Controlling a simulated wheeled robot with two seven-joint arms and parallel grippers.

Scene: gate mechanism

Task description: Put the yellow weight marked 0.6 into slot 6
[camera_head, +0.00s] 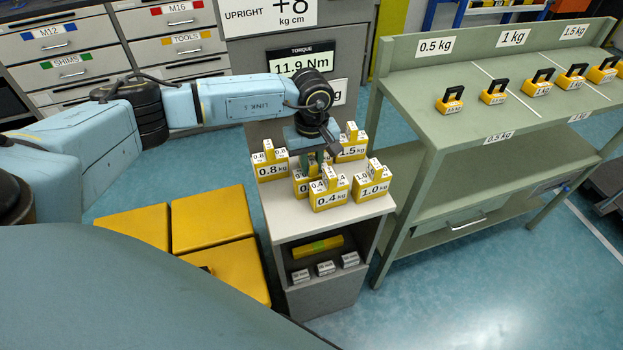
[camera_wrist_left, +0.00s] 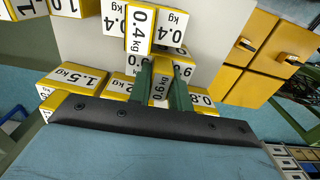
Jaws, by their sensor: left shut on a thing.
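My left gripper (camera_head: 314,160) reaches down over the small cabinet from the left. In the left wrist view its two green fingers (camera_wrist_left: 162,92) are shut on the upper part of the yellow weight marked 0.6 (camera_wrist_left: 159,91). In the head view this weight (camera_head: 300,187) is mostly hidden behind the 0.4 kg weight and under the gripper. It is upright among the other weights; I cannot tell whether it touches the cabinet top. Slot 6 cannot be made out in either view. My right gripper is not in view.
Close around it stand the 0.8 kg weight (camera_head: 271,170), 0.4 kg weight (camera_head: 328,199), 1.0 kg weight (camera_head: 373,190) and 1.5 kg weight (camera_head: 351,151) on the cabinet top (camera_head: 284,219). A green shelf (camera_head: 460,135) with black-handled weights stands right. Yellow boxes (camera_head: 207,218) stand left.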

